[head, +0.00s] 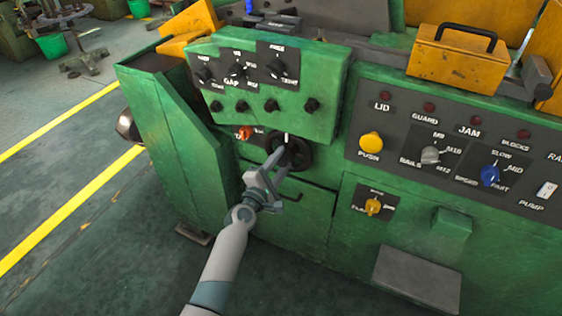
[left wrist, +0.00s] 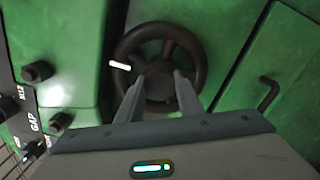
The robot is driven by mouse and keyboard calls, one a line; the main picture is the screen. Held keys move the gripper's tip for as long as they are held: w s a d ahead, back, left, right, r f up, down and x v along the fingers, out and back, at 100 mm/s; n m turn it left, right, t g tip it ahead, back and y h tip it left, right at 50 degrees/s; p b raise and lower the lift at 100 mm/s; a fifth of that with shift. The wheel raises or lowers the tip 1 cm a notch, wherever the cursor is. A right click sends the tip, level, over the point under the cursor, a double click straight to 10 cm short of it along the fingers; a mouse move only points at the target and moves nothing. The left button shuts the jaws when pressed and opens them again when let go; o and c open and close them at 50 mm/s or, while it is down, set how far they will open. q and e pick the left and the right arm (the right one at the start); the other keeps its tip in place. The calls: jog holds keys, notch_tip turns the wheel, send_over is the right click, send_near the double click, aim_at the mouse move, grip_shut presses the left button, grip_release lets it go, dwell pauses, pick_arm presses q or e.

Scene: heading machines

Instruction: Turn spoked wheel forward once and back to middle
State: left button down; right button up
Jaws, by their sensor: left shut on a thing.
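The spoked wheel (head: 301,152) is dark, with a white mark on its rim, and sits on the front of the green machine below the knob panel. In the head view the white mark is at the top of the rim. In the left wrist view the wheel (left wrist: 194,47) shows its rim and spokes, with the white mark at the left. My left gripper (head: 276,160) reaches the wheel from the front and is shut on it, its fingers (left wrist: 160,85) around the middle of the wheel. The exact contact is partly hidden by the fingers. My right gripper is not in view.
The panel (head: 262,88) with several black knobs juts out above the wheel. A red knob (head: 245,132) is just left of it. A handle (left wrist: 268,93) is near the wheel. The right panel (head: 455,150) carries a yellow button and switches. Open floor (head: 90,240) lies left.

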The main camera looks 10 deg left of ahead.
pick_arm(q)
jog(key=shift+f, duration=0.1)
jog(key=c, duration=1.2)
grip_release()
jog(key=shift+s, duration=0.15)
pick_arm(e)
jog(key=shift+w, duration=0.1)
pick_arm(q)
jog(key=shift+s+a, duration=0.25)
jog(key=shift+s, duration=0.25)
jog(key=b+v, duration=0.1)
jog(key=v, duration=1.5)
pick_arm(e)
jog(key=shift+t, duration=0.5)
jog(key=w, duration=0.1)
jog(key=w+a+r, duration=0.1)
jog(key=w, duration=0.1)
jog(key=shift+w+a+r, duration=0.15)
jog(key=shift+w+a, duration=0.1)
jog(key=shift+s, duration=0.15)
